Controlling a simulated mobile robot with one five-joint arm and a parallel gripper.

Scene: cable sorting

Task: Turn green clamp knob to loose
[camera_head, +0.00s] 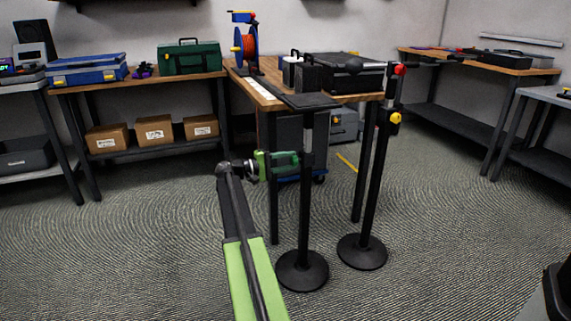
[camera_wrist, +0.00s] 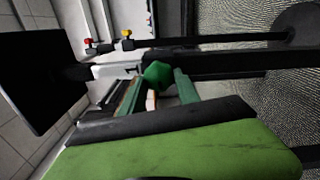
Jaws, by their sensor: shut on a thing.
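In the wrist view the green clamp knob (camera_wrist: 157,73) sits on a dark stand post, between the tips of my gripper's green fingers (camera_wrist: 159,84). My gripper is shut on the knob. In the head view my gripper (camera_head: 296,160) reaches to the near black stand (camera_head: 305,205), at about mid-height of its post. The green knob cannot be told apart from my green fingers there. The knob's turn position cannot be read in either view.
A second stand (camera_head: 371,200) to the right has a yellow knob (camera_head: 396,118) and a red knob (camera_head: 400,69). A black plate (camera_head: 310,101) tops the near stand. A wooden workbench (camera_head: 262,95) stands behind. Open carpet lies in front of the stands.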

